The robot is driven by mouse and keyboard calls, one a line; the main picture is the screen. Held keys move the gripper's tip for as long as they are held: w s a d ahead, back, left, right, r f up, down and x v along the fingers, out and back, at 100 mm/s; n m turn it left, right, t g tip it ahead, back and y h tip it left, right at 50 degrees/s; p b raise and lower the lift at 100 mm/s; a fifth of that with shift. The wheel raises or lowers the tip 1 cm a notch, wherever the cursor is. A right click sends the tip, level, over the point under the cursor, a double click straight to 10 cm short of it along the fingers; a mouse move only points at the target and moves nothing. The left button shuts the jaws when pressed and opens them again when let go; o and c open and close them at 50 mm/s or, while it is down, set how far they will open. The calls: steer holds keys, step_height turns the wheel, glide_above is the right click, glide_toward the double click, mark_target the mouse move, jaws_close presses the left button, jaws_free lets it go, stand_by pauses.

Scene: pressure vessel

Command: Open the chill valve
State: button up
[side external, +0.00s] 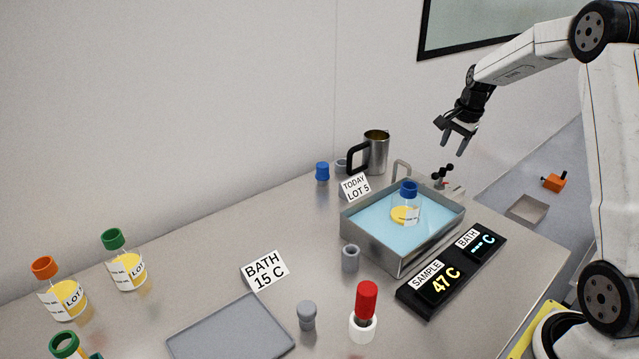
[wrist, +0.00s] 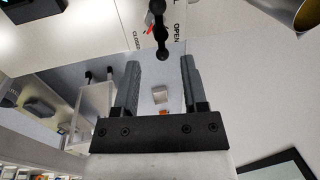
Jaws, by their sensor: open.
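The chill valve's black knobbed handle (side external: 443,175) stands at the back right of the bath. In the wrist view the handle (wrist: 158,32) shows at the top, beside a white plate with the words CLOSED and OPEN. A small red mark lies left of the handle, on the CLOSED side. My gripper (side external: 452,140) is open and empty, above and apart from the valve. In the wrist view its two fingers (wrist: 160,65) point toward the handle, whose near knob appears between and just beyond the tips. The valve's base is partly hidden by the bath in the side view.
The metal bath (side external: 402,262) holds blue liquid and a blue-capped bottle (side external: 407,206). A steel mug (side external: 377,152) stands behind it. A display (side external: 452,272) reads SAMPLE 47 C, with dashes for BATH. A red-handled tool (side external: 366,302) stands in front. Air around my gripper is clear.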

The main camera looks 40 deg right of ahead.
mark_target(443, 170)
steer(key=shift+d, duration=0.5)
steer(key=shift+w+f, duration=0.25)
steer(key=shift+f, duration=1)
steer(key=shift+w+f, duration=0.25)
steer(key=shift+f, duration=1.05)
steer(key=shift+w+f, duration=0.25)
steer(key=shift+f, duration=1)
steer(key=shift+c, duration=0.2)
jaws_close()
